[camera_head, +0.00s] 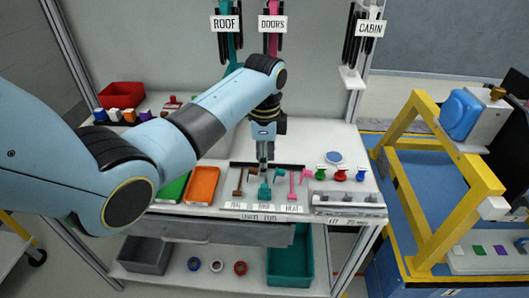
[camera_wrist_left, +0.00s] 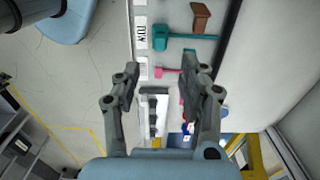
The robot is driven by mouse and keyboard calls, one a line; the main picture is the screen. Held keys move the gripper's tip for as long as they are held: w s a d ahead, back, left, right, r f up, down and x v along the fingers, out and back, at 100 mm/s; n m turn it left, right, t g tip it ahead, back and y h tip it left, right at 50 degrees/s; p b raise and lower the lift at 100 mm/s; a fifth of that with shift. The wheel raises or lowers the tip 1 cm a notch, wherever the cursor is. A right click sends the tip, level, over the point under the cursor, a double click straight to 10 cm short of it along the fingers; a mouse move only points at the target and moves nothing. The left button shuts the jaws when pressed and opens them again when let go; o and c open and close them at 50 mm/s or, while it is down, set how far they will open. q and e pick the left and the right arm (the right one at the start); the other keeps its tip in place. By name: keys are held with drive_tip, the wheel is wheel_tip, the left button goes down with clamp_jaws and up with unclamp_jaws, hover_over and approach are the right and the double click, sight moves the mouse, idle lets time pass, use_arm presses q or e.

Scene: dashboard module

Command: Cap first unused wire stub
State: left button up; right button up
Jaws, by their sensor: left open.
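My left gripper (camera_head: 264,152) points down over the back of a dark-edged tray (camera_head: 236,164) holding brown, teal and pink pieces. In the left wrist view it (camera_wrist_left: 168,88) is open with nothing between its fingers. The teal piece (camera_head: 265,190) is below it, and the pink piece (camera_head: 292,184) is just right of that. In the left wrist view the teal piece (camera_wrist_left: 168,38) and pink piece (camera_wrist_left: 167,70) lie beyond the fingertips. I cannot tell which thing is a wire stub or a cap. My right gripper is not in view.
Green, red and blue small pieces (camera_head: 340,173) stand right of the tray, behind a white holder (camera_head: 348,198). Green and orange bins lie left. Wire bundles hang behind under labels ROOF, DOORS and CABIN. A yellow frame (camera_head: 425,180) stands at right.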

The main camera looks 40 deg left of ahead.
use_arm(q)
drive_tip(key=shift+r, duration=1.15)
